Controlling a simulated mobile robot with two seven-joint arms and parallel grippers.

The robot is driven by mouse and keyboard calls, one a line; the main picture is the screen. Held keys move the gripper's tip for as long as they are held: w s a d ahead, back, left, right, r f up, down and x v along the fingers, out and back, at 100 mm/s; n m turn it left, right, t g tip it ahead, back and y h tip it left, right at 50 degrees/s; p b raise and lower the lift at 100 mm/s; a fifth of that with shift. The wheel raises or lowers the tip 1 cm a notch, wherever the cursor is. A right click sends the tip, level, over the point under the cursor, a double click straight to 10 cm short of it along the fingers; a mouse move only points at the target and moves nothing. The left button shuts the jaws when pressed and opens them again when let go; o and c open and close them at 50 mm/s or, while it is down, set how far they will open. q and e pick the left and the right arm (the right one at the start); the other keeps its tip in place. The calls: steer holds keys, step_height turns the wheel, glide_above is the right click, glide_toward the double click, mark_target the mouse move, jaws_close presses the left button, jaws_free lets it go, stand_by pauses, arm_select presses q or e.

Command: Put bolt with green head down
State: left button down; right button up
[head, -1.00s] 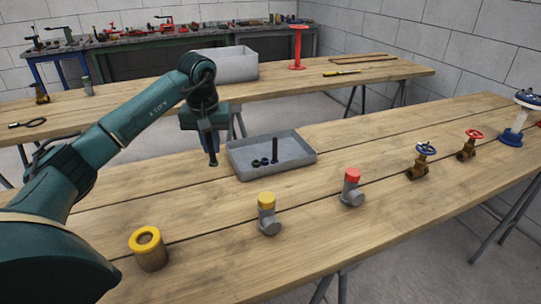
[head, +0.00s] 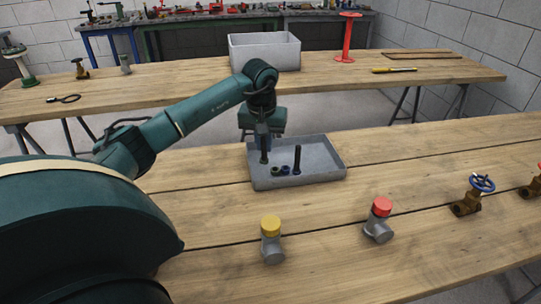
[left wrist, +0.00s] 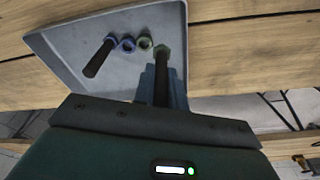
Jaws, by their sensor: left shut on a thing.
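The bolt with green head (left wrist: 163,75) is a dark rod held by my left gripper (left wrist: 162,90). Its dull green head points away from the gripper in the left wrist view. In the head view the left gripper (head: 262,132) is shut on this bolt (head: 264,155) and hangs over the left part of a shallow grey tray (head: 322,152). The bolt points down; I cannot tell whether its head touches the tray floor. My right gripper is not in view.
The tray holds another dark bolt (head: 297,158), standing upright, and two nuts, one blue (head: 285,170) and one greenish (head: 276,171). Pipe fittings with a yellow cap (head: 270,225) and red cap (head: 381,207) stand in front. A grey bin (head: 264,52) stands on the table behind.

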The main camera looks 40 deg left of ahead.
mark_target(265, 158)
arm_select(q)
steer(key=shift+f, duration=2.2)
steer(key=shift+f, duration=0.2)
steer(key=c, duration=1.4)
jaws_free()
steer(key=shift+c, duration=0.2)
step_height(265, 158, up, 12)
steer(key=s, duration=0.1)
steer(key=shift+s+d+r, duration=0.15)
steer(key=shift+s+d, duration=0.1)
steer(key=shift+d, duration=0.2)
